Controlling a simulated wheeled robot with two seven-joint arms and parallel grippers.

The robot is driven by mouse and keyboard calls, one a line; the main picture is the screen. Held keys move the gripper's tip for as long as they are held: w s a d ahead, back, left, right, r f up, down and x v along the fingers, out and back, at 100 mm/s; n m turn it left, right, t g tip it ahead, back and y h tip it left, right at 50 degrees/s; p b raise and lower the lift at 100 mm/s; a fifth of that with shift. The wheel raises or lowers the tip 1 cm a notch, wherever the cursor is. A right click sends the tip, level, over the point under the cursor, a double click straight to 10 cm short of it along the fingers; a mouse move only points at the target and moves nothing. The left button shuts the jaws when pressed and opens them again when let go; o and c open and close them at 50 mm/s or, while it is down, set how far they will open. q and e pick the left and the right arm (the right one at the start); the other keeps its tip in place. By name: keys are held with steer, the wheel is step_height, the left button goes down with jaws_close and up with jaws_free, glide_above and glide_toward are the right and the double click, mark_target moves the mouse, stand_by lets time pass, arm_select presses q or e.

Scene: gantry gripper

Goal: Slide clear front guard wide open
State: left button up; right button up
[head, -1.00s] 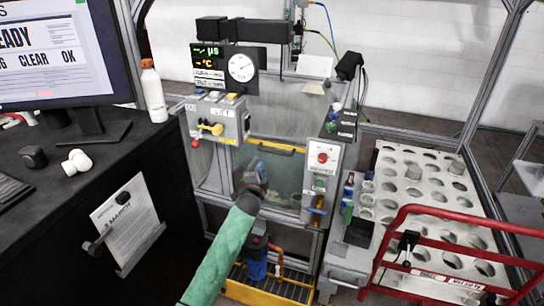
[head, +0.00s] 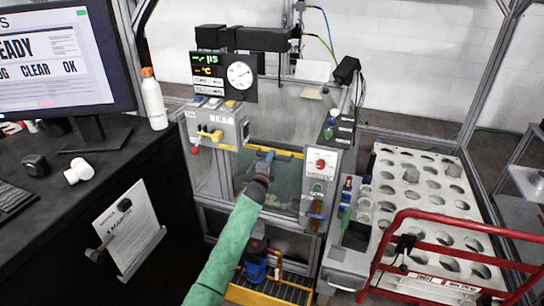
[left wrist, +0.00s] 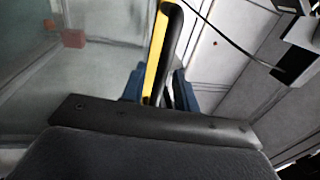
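The clear front guard (head: 284,190) is a see-through panel on the front of the gantry cell, with a yellow and black bar (head: 289,154) along its top edge. My left gripper (head: 267,156) is at that bar, left of its middle. In the left wrist view, the bar (left wrist: 157,55) runs between the two blue fingertips (left wrist: 157,80), which stand apart with a gap showing on the right side. The bar does not look clamped. The guard's lower part is partly hidden behind my left arm. My right gripper is not in view.
A control box with a yellow handle (head: 212,134) stands left of the guard, and a panel with a red button (head: 320,163) stands right. A red rail (head: 450,247) and a white rack with holes (head: 430,185) are further right. A desk with a monitor is at left.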

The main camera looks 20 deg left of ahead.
arm_select(q)
steer(key=shift+w, duration=0.45)
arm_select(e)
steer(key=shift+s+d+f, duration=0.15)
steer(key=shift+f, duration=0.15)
arm_select(q)
steer(key=shift+r, duration=0.1)
jaws_close()
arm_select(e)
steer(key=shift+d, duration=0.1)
